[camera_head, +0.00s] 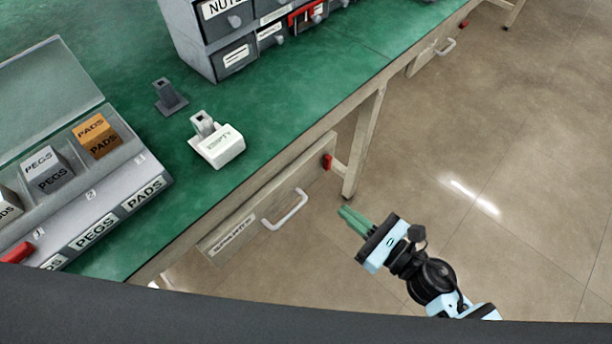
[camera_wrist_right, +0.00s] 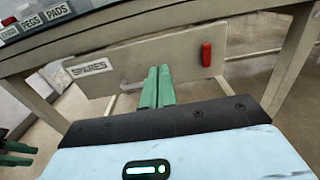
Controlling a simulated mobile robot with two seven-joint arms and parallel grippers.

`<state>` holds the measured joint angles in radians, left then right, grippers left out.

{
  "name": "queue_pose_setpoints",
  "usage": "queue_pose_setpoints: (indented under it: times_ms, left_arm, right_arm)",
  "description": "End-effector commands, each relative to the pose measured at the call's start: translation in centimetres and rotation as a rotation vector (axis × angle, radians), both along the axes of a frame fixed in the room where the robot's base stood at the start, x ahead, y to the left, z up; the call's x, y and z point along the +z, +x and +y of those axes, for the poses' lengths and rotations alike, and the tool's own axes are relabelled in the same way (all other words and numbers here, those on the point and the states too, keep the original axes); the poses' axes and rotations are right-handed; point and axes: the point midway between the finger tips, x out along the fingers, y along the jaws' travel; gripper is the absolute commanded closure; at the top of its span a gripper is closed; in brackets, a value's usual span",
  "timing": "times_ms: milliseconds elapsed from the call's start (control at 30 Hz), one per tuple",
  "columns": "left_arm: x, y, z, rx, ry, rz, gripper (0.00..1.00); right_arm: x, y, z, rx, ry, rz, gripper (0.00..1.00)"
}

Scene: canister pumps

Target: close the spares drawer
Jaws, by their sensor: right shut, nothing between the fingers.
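The spares drawer (camera_head: 255,207) is under the green bench, with a pale front, a label and a white bar handle (camera_head: 285,210). In the right wrist view its front (camera_wrist_right: 137,62) carries the label SPARES. I cannot tell how far out the drawer stands. My right gripper (camera_head: 350,220) is shut and empty, right of the handle and apart from it in the head view. Its green fingers (camera_wrist_right: 158,86) hide part of the drawer front and handle in the wrist view. Green fingers of my left gripper (camera_wrist_right: 15,154) show at the left edge there; their opening is unclear.
A red tab (camera_head: 327,161) sits at the drawer's right end, near a bench leg (camera_head: 364,143). On the green bench top (camera_head: 130,110) are a parts case (camera_head: 155,186), a white block marked EMPTY (camera_head: 221,147) and a grey drawer cabinet (camera_head: 190,40). The floor on the right is clear.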

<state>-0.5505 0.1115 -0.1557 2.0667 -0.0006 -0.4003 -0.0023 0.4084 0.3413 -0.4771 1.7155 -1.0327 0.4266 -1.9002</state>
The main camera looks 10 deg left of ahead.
Motion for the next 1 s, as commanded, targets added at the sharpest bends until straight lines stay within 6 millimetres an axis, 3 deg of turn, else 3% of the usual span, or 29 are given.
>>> queue_pose_setpoints:
  times_ms: [600, 1000]
  left_arm:
    - [0.9, 0.3, 0.0, -0.002, 0.000, -0.010, 0.75]
    - [0.8, 0.1, 0.0, -0.002, 0.000, -0.007, 0.75]
  right_arm:
    - [0.2, 6.6, 8.5, 0.001, 0.002, 0.000, 1.00]
    - [0.1, 7.6, 9.8, 0.001, 0.000, 0.000, 1.00]
